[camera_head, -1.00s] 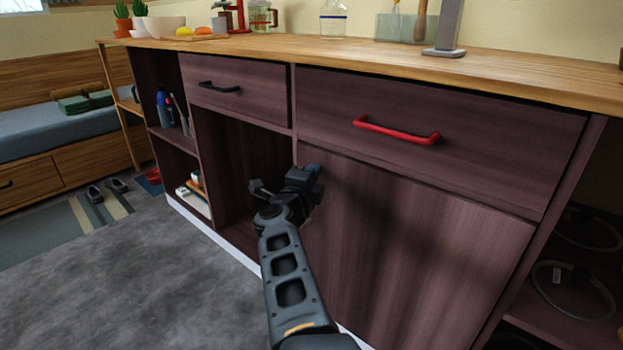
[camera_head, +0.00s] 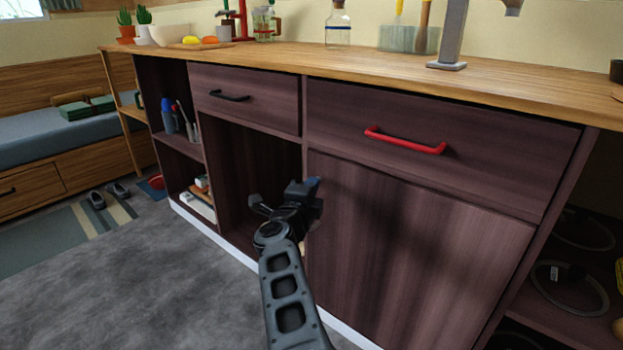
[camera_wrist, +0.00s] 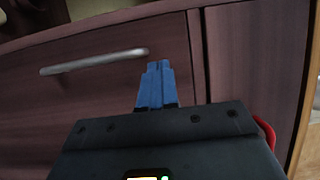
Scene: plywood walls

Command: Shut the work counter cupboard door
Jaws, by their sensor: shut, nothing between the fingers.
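The cupboard door (camera_head: 410,245) is the dark wood panel under the drawer with the red handle. It looks flush with the counter front, but my arm hides part of its left edge. In the wrist view the door (camera_wrist: 120,75) lies sideways, with a pale metal bar handle (camera_wrist: 95,62) near its edge. My gripper (camera_head: 313,184) is in front of the door's upper left part. Its blue fingertips (camera_wrist: 157,85) are together with nothing between them, close to one end of the handle in the picture. I cannot tell whether they touch the door.
The red-handled drawer (camera_head: 440,145) and black-handled drawer (camera_head: 245,98) are shut. An open compartment (camera_head: 245,180) is left of the door, and open shelves (camera_head: 575,270) are at the right. The wooden worktop (camera_head: 300,62) overhangs above.

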